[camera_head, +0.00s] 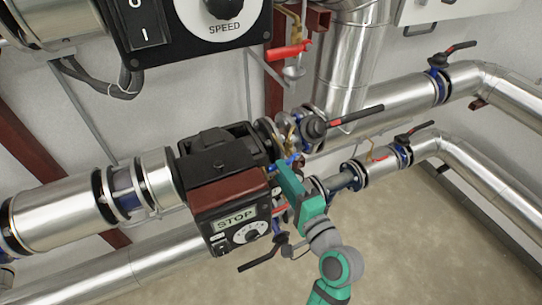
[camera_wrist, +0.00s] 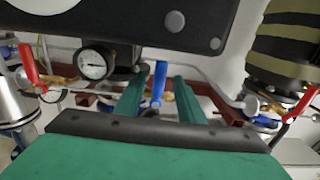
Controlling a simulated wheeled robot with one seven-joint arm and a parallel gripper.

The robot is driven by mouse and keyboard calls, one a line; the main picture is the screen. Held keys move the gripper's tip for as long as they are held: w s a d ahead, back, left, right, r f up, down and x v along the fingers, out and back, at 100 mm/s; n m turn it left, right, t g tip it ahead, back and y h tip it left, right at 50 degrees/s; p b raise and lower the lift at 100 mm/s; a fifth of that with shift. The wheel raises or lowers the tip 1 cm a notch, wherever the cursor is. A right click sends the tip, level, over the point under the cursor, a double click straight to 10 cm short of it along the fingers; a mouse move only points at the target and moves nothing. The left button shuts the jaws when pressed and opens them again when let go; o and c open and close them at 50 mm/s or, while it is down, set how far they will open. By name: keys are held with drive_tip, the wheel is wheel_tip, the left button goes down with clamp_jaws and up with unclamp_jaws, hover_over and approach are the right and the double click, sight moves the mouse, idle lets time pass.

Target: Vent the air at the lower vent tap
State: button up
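My teal gripper (camera_wrist: 159,84) is open, its two fingers pointing away from the wrist camera. A tap with a blue lever (camera_wrist: 158,80) stands between the fingers, with a visible gap on each side. Brass shows behind the fingers, partly hidden. In the head view my gripper (camera_head: 283,170) is beside the right side of the black STOP box (camera_head: 238,222), and a blue lever (camera_head: 291,159) shows at its tip. I cannot tell how deep the lever sits between the fingers. A red-handled brass tap (camera_head: 288,50) is higher up.
In the wrist view a pressure gauge (camera_wrist: 95,64) and a red lever (camera_wrist: 30,66) are at left, another red lever (camera_wrist: 304,102) at right. A dark housing (camera_wrist: 120,22) hangs above. Silver pipes (camera_head: 395,105) with black-handled valves crowd the wall; the floor (camera_head: 420,240) is clear.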

drive_tip(key=x, duration=0.8)
clamp_jaws()
